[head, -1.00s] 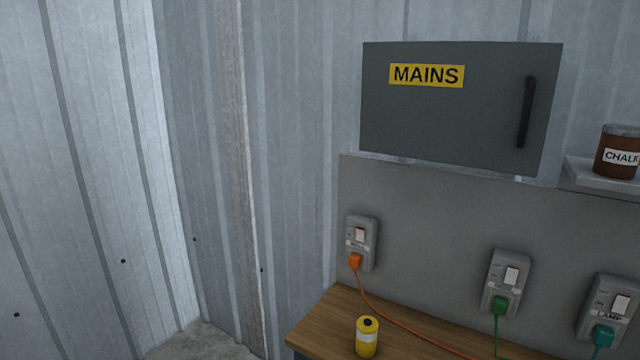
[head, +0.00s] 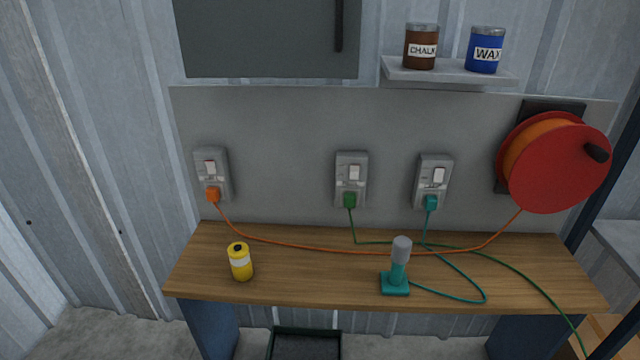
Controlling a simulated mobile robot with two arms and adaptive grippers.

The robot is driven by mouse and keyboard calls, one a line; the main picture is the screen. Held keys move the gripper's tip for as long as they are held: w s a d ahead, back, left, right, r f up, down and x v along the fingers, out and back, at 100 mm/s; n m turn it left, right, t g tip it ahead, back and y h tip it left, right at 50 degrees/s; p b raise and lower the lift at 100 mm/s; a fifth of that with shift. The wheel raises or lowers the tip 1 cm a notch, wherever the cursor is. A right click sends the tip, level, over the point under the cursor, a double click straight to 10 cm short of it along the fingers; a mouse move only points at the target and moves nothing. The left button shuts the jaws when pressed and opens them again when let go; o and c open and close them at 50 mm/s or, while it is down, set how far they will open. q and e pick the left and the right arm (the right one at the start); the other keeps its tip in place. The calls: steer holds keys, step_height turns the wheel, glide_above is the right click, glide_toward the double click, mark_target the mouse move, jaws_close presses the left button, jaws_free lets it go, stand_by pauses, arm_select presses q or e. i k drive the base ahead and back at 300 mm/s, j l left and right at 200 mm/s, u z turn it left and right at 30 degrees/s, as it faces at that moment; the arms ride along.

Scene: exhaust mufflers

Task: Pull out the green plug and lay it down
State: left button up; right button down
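The green plug (head: 349,200) sits in the lower part of the middle socket (head: 351,176) on the grey wall panel. Its green cord (head: 353,224) hangs to the bench, then runs right and over the bench's front right edge. The wooden bench (head: 320,283) stands below the sockets. An orange plug (head: 212,195) is in the left socket and a teal plug (head: 431,202) is in the right socket. Neither of my grippers is in view.
On the bench stand a yellow canister (head: 240,262) and a teal lamp (head: 396,270). An orange cord (head: 330,250) crosses the bench to a red reel (head: 560,165). A shelf (head: 445,76) holds chalk and wax tins. The bench's front middle is clear.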

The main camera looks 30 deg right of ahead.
mark_target(349, 198)
steer(key=i+j+z, duration=0.15)
steer(key=j+z, duration=0.6)
steer(key=i+j+z, duration=0.1)
steer(key=j+z, duration=0.25)
steer(key=l, duration=0.1)
